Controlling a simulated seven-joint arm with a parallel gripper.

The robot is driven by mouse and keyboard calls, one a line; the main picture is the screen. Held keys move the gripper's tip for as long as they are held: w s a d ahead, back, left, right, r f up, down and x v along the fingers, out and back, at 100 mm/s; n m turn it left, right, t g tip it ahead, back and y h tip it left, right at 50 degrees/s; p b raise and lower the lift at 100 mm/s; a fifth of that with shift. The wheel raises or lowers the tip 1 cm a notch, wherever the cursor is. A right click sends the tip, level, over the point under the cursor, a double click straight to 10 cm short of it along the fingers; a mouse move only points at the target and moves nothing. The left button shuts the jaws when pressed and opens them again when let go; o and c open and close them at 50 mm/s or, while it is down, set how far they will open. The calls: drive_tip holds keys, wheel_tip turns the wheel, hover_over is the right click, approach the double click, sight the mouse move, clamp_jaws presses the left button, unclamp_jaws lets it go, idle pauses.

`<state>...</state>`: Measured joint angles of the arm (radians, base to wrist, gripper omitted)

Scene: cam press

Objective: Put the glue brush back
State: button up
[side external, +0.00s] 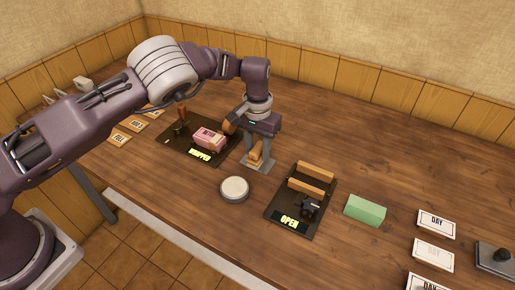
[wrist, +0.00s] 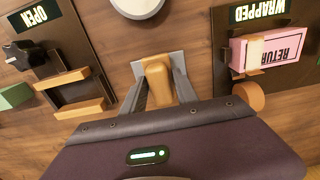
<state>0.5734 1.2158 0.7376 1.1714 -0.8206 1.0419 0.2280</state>
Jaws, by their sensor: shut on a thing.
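A tan wooden piece, which looks like the glue brush's handle (side external: 256,151), is between the fingers of my gripper (side external: 258,158). In the wrist view the rounded tan handle (wrist: 158,75) stands between the two grey fingers (wrist: 160,92), which are shut on it. Below it is a small grey square plate (side external: 260,166), which also shows in the wrist view (wrist: 178,58). The handle is at or just above this plate; I cannot tell if it touches. No bristles show. A round, pale-topped pot (side external: 235,189) stands in front of the plate.
The dark board marked WRAPPED (side external: 181,149) holds a pink block (side external: 209,138), close left of my gripper. The board marked OPEN (side external: 278,211) has wooden bars and a black knob. A green block (side external: 365,209), DAY cards (side external: 436,223) and a black-knobbed tool (side external: 499,256) lie right.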

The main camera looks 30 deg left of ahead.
sight(257, 147)
drive_tip(key=o, duration=1.2)
wheel_tip(257, 147, up, 12)
drive_tip(key=shift+r, duration=0.1)
